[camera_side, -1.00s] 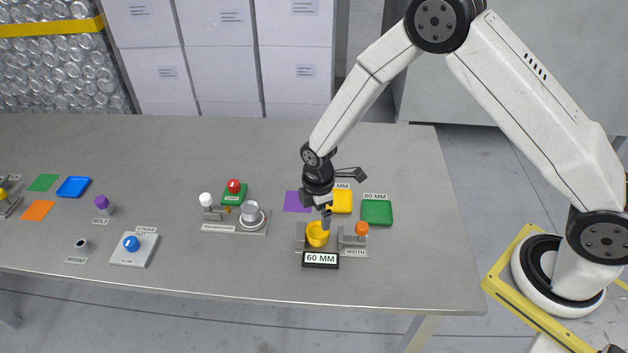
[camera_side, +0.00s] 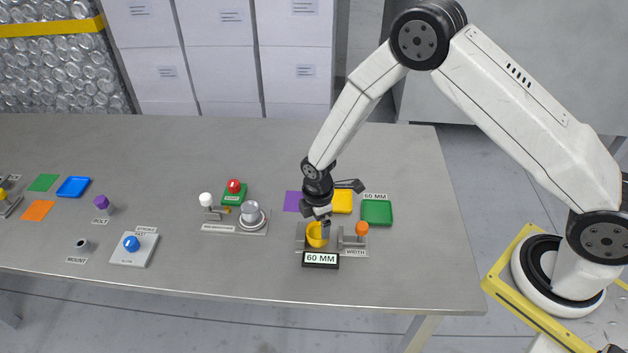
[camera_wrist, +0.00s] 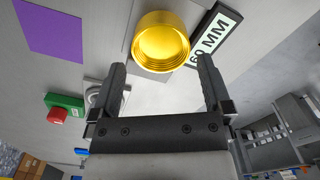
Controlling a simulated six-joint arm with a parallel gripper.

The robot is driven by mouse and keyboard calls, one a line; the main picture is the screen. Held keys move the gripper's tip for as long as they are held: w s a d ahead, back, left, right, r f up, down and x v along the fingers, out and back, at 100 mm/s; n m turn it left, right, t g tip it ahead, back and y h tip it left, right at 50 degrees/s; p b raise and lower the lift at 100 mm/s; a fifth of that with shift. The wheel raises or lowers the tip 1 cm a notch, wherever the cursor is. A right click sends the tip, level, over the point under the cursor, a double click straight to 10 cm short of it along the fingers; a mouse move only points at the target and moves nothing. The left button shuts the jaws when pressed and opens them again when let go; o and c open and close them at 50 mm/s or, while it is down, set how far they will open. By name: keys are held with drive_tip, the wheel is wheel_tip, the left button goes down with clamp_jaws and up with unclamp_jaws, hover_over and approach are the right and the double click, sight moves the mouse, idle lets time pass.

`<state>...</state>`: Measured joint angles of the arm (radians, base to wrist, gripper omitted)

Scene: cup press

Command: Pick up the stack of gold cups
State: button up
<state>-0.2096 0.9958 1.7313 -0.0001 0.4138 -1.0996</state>
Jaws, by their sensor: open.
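The gold cups (camera_side: 317,236) stand as a stack in the measuring fixture, behind the black 60 MM display (camera_side: 320,260). In the wrist view the gold stack (camera_wrist: 161,42) shows from above at the top middle, ahead of the fingertips. My gripper (camera_side: 321,222) is right above the stack in the side view and partly hides its back rim. In the wrist view my gripper (camera_wrist: 160,80) is open, with its two dark fingers apart and nothing between them. I cannot tell whether a finger touches the cups.
An orange knob (camera_side: 362,229) on the width slider stands just right of the cups. A yellow tray (camera_side: 342,202), a green tray (camera_side: 377,212) and a purple mat (camera_side: 292,202) lie behind. A press with a silver cup (camera_side: 250,210) stands to the left.

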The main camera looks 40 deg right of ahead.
sight(318, 230)
drive_tip(key=shift+f, duration=2.2)
drive_tip(key=c, duration=1.1)
drive_tip(key=shift+r, duration=0.2)
